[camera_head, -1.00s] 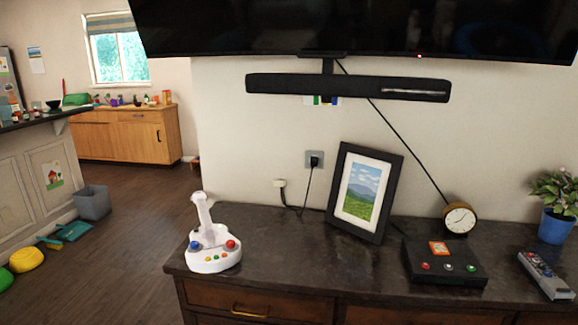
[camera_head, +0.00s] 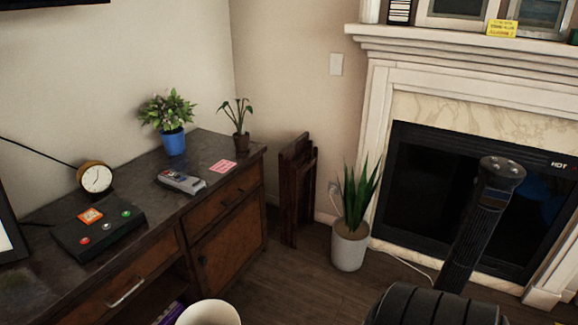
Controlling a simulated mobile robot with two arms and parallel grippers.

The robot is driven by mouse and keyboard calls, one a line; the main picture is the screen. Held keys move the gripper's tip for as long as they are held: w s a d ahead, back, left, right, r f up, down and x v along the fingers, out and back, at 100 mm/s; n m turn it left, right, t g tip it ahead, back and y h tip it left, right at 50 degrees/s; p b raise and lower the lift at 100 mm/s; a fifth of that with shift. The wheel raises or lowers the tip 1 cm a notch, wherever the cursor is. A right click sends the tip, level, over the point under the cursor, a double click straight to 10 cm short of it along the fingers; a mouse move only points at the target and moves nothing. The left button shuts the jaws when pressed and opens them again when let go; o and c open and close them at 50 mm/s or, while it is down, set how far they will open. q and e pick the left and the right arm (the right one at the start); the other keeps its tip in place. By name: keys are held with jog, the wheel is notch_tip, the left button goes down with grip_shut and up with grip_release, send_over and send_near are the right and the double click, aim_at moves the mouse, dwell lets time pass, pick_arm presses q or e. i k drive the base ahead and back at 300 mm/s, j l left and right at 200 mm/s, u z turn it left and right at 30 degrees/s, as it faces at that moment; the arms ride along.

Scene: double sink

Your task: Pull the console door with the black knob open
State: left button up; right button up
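The wooden console (camera_head: 150,215) has a dark top and stands along the left wall. At its right end, below a drawer, is a closed door (camera_head: 232,245). A small black knob (camera_head: 203,261) sits near the left edge of that door. Neither of my grippers shows in the head view.
On the console are a black button box (camera_head: 98,230), a clock (camera_head: 96,178), a remote (camera_head: 181,182), a pink note (camera_head: 223,166) and plants. Folded wooden furniture (camera_head: 293,190), a potted plant (camera_head: 349,245) and a fireplace (camera_head: 470,190) stand to the right. Floor (camera_head: 290,290) shows between.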

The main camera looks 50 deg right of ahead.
aim_at(219, 258)
jog(key=z, duration=1.35)
